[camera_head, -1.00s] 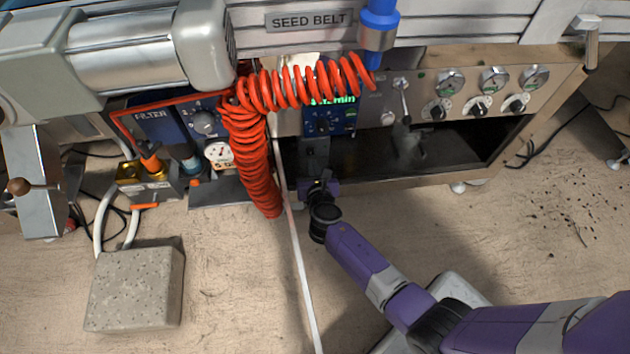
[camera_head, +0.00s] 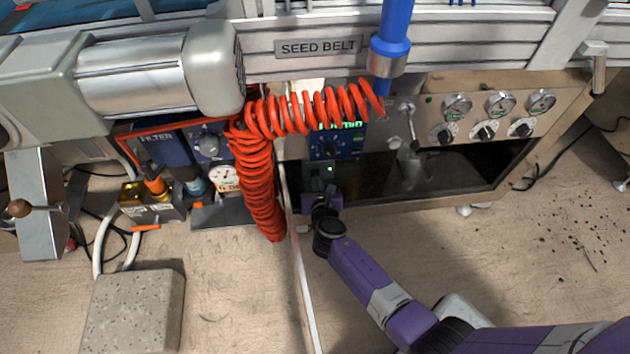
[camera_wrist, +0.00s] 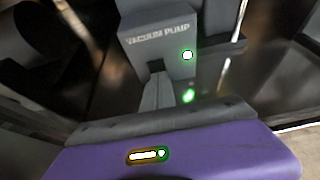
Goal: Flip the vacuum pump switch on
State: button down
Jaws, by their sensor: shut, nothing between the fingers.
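The vacuum pump box (camera_wrist: 158,38), dark grey with a "VACUUM PUMP" label, fills the upper middle of the wrist view. A small indicator (camera_wrist: 187,55) on its face glows white-green. In the head view the box (camera_head: 316,174) sits below the blue display panel, with a green light showing. The switch lever is not clearly visible; my fingers cover the face below the label. My gripper (camera_wrist: 157,80) is shut and empty, its tips at or very near the box's face; contact cannot be told. In the head view my gripper (camera_head: 321,190) is just below the box.
The red coiled hose (camera_head: 262,190) hangs just left of my gripper. The blue display panel (camera_head: 350,143) is above the box. A steel panel with gauges (camera_head: 500,103) and a lever is at right, over a dark open bay. Open floor lies below.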

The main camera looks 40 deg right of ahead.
jog(key=shift+r, duration=0.1)
jog(key=shift+r+p, duration=0.7)
jog(key=shift+p, duration=0.25)
